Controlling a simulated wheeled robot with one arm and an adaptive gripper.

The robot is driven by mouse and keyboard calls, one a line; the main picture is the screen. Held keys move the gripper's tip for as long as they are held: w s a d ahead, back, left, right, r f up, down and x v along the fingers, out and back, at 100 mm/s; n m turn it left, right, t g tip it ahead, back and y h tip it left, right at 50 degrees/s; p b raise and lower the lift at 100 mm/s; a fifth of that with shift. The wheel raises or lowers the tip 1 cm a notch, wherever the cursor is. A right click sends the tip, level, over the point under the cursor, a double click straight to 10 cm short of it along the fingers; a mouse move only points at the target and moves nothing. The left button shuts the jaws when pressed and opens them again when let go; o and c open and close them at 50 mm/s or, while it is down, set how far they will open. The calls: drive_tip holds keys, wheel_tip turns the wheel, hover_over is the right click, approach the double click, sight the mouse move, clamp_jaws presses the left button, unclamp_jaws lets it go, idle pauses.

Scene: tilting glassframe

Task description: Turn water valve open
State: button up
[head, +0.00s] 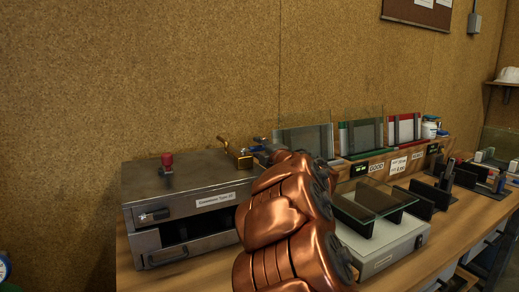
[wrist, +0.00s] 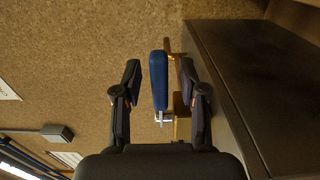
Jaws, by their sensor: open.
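The water valve (head: 243,159) is a brass fitting beside the grey metal box, partly hidden by my gripper in the head view. In the wrist view its blue lever handle (wrist: 159,82) stands lengthwise between my two fingers, with brass parts (wrist: 182,118) just to its right and behind. My gripper (wrist: 160,66) is open, with one dark finger on each side of the blue handle. Gaps show between the handle and both fingers. In the head view my gripper (head: 264,147) is at the valve's right side, largely hidden by my copper-coloured arm.
The grey metal box (head: 190,186) with a red knob (head: 167,161) stands left of the valve; its dark side runs close along the right in the wrist view. Glass panes (head: 305,137) and a white device (head: 385,245) stand to the right on the wooden bench. A cork wall is behind.

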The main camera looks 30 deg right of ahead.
drive_tip(key=shift+w, duration=0.2)
drive_tip(key=shift+c, duration=0.3)
clamp_jaws()
idle(0.3)
